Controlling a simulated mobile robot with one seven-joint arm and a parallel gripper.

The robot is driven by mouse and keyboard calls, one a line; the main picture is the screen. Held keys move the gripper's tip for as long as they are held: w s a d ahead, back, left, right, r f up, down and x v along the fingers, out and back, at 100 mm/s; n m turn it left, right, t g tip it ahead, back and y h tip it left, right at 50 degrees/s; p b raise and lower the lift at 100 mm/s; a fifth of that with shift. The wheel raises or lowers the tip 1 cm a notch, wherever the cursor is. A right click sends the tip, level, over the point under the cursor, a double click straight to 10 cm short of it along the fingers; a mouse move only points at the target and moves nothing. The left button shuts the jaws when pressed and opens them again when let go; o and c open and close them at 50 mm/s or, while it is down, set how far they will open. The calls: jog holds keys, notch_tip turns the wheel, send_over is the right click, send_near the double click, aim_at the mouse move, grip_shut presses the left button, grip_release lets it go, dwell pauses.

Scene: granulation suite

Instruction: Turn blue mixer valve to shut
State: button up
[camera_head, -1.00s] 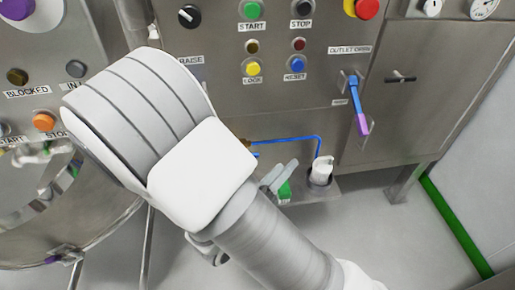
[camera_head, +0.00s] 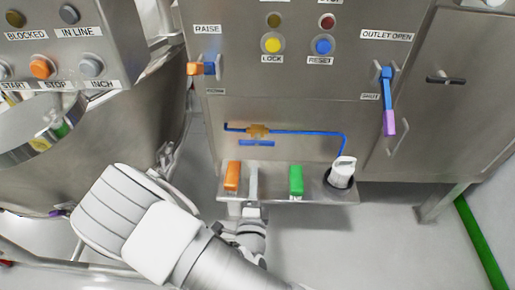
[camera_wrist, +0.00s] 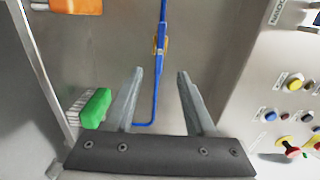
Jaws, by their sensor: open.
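A blue pipe (camera_head: 310,133) runs along the grey panel with a brass valve body (camera_head: 258,131) on it. A short blue lever (camera_head: 257,143) sits just below that body, lying along the pipe's direction. In the wrist view the blue lever (camera_wrist: 160,38) lies lengthwise over the brass body, in line with the pipe (camera_wrist: 155,100). My gripper (camera_wrist: 160,72) is open and empty; its two fingers point at the panel on either side of the pipe line, apart from the lever. In the head view my gripper (camera_head: 252,178) is below the valve, over the shelf; its fingers are partly hidden.
A blue lever with a purple end (camera_head: 388,105) hangs at the right by OUTLET OPEN and SHUT labels. An orange handle (camera_head: 194,69) sticks out at left.

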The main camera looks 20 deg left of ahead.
aim_at(257, 144)
jog(key=b+x, duration=0.2)
jog(key=x, duration=1)
jog(key=shift+w+r+b, duration=0.1)
jog(key=shift+w+b, duration=0.25)
jog(key=shift+b, duration=0.05)
grip_shut()
